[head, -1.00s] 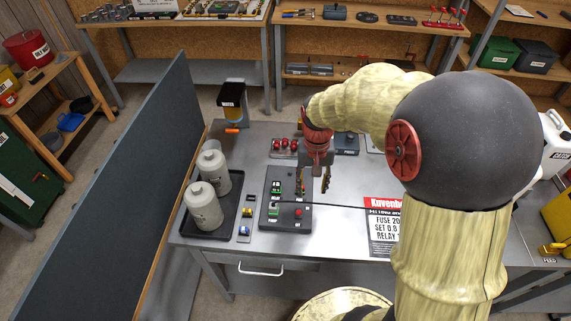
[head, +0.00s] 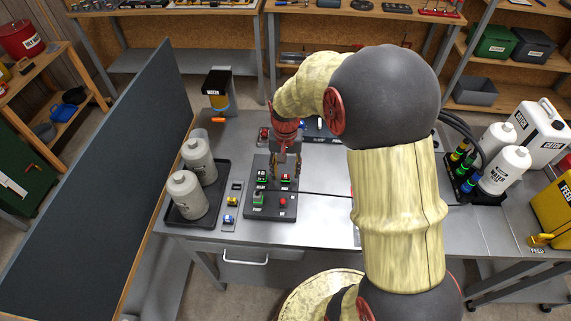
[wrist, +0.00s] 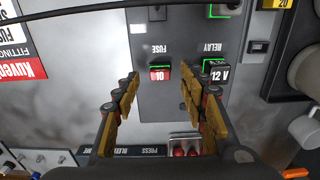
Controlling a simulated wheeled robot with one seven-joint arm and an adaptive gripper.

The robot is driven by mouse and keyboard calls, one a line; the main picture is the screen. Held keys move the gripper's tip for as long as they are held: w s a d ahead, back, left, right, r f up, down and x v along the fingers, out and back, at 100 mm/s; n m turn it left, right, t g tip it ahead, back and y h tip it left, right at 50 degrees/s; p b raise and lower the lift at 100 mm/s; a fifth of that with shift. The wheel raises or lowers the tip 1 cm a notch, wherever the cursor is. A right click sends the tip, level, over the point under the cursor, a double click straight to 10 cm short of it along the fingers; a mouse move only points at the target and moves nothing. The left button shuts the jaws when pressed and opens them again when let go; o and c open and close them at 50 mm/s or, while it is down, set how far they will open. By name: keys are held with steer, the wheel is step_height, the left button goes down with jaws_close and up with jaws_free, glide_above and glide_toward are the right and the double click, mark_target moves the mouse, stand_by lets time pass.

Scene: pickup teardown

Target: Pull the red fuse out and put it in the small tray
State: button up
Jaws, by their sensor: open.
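The red fuse (wrist: 160,75), marked 10, sits in a green-edged socket under the FUSE label on the dark panel (wrist: 180,110). In the head view the panel (head: 254,211) lies on the grey bench, and my gripper partly covers the fuse's area. My gripper (wrist: 160,108) is open and empty; its fingers are apart on either side of the fuse's line in the wrist view, with the fuse ahead of the tips. It also shows above the panel in the head view (head: 285,172). I cannot tell which holder is the small tray.
A 12 V relay (wrist: 216,70) sits close beside the fuse. A narrow strip (head: 231,211) with yellow and blue pieces lies left of the panel. Two bottles (head: 186,195) stand in a dark tray (head: 207,212). A tall grey divider (head: 105,200) edges the bench's left.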

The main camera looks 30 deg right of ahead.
steer(key=shift+f, duration=1.15)
steer(key=shift+c, duration=0.7)
jaws_close()
steer(key=c, duration=0.5)
jaws_free()
steer(key=c, duration=0.4)
jaws_close()
steer(key=shift+r, duration=0.15)
steer(key=shift+r+p, duration=0.35)
steer(key=shift+r, duration=0.1)
